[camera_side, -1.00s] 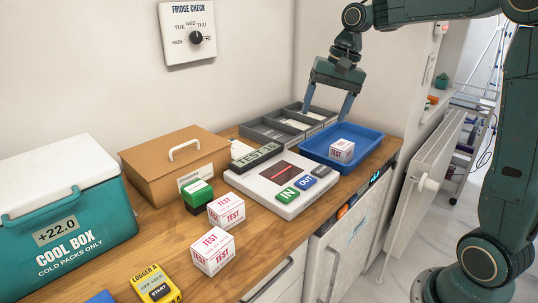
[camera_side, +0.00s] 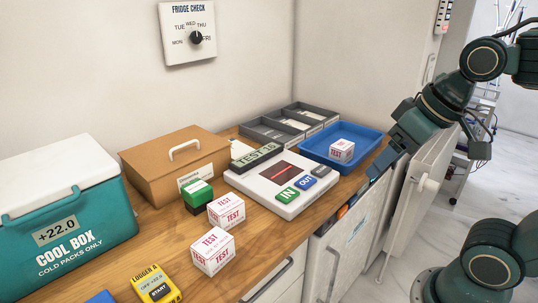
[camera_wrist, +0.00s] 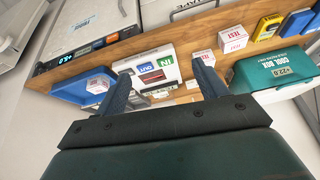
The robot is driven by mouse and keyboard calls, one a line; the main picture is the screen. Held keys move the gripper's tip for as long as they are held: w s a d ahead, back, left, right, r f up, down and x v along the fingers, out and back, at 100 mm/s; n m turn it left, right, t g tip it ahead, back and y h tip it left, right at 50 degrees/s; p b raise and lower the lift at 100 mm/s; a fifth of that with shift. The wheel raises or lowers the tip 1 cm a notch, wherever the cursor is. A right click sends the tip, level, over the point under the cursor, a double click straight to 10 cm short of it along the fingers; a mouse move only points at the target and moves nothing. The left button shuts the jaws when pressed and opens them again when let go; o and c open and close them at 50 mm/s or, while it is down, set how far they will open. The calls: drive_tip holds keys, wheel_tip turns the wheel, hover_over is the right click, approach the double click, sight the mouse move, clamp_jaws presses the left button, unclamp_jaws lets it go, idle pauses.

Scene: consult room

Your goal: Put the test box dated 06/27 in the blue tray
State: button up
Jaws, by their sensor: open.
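A white test box with red print (camera_side: 342,151) sits inside the blue tray (camera_side: 368,146) at the right end of the counter. Two similar test boxes, one at mid-counter (camera_side: 226,211) and one nearer the front (camera_side: 212,251), stand on the wood. Their dates are too small to read. My gripper (camera_side: 377,170) is off the counter's right front edge, beside the tray and apart from it. In the wrist view its fingers (camera_wrist: 165,84) are spread with nothing between them. The blue tray (camera_wrist: 70,84) and its box (camera_wrist: 98,84) also show there, left of the fingers.
A scanner with IN and OUT buttons (camera_side: 281,186) stands left of the tray. Grey compartments (camera_side: 262,134) are behind it. A brown case (camera_side: 175,165), a teal cool box (camera_side: 75,222) and a yellow logger (camera_side: 157,287) fill the left.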

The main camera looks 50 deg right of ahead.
drive_tip(key=shift+s+f+n, duration=0.25)
drive_tip(key=shift+s+f, duration=0.1)
drive_tip(key=shift+s, duration=0.2)
drive_tip(key=shift+s+f+n, duration=0.25)
drive_tip(key=shift+s+f, duration=0.05)
drive_tip(key=shift+s, duration=0.2)
